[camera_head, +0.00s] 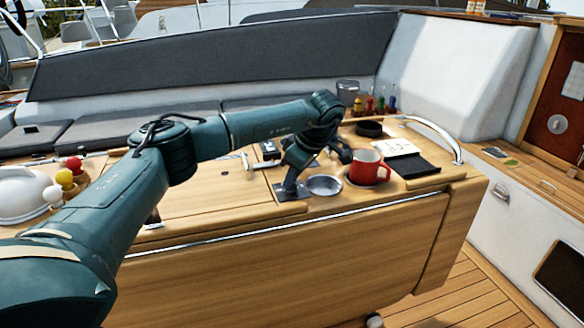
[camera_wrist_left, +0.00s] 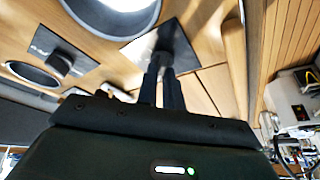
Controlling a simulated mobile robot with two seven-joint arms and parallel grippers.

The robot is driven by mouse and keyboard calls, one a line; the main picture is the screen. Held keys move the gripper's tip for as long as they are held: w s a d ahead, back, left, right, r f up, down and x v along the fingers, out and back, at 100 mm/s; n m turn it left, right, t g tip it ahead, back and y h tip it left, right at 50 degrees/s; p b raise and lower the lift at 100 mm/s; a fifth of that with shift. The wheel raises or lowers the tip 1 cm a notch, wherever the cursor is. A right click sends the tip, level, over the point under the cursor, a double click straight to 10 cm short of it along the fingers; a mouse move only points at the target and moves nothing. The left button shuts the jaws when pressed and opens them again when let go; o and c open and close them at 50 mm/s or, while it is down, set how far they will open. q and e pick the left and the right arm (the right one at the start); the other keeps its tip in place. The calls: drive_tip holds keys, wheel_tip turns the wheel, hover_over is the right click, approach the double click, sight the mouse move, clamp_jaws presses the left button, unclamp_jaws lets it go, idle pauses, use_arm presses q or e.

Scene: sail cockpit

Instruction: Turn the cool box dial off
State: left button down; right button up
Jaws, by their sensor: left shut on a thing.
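My left arm reaches over the wooden cockpit table. Its gripper (camera_head: 290,184) points down at a dark square plate (camera_head: 284,195) near the table's front edge, left of a round metal recess (camera_head: 325,184). In the left wrist view, the gripper (camera_wrist_left: 166,72) has its fingers close together over the dark plate (camera_wrist_left: 184,53), shut on a small dark part that I take to be the cool box dial. The fingers mostly hide the dial, so its angle cannot be read. My right gripper is not in view.
A red mug (camera_head: 368,168) stands right of the recess. A second dark plate with a knob (camera_wrist_left: 62,62) shows in the left wrist view. A black ring (camera_head: 369,128) and several coloured-handled tools (camera_head: 375,105) are behind. A white kettle-like object (camera_head: 22,195) is far left.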

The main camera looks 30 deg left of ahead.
use_arm(q)
drive_tip(key=shift+r+n+g+p, duration=0.15)
drive_tip(key=shift+n+g+p, duration=0.25)
drive_tip(key=shift+n, duration=0.5)
drive_tip(key=shift+n+p, duration=0.35)
drive_tip(key=shift+n, duration=0.15)
drive_tip(key=shift+w+n+g, duration=0.1)
drive_tip(key=shift+n+g, duration=0.3)
drive_tip(key=shift+n, duration=0.2)
drive_tip(key=shift+a+n+g+h+p, duration=0.1)
drive_tip(key=shift+n+g+h+p, duration=0.35)
drive_tip(key=shift+n, duration=0.45)
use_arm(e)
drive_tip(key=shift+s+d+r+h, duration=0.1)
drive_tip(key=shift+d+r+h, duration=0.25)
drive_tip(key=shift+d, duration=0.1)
use_arm(q)
drive_tip(key=shift+n, duration=0.3)
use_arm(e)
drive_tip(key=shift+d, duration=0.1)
use_arm(q)
drive_tip(key=c, duration=1.5)
unclamp_jaws()
drive_tip(key=shift+c, duration=0.2)
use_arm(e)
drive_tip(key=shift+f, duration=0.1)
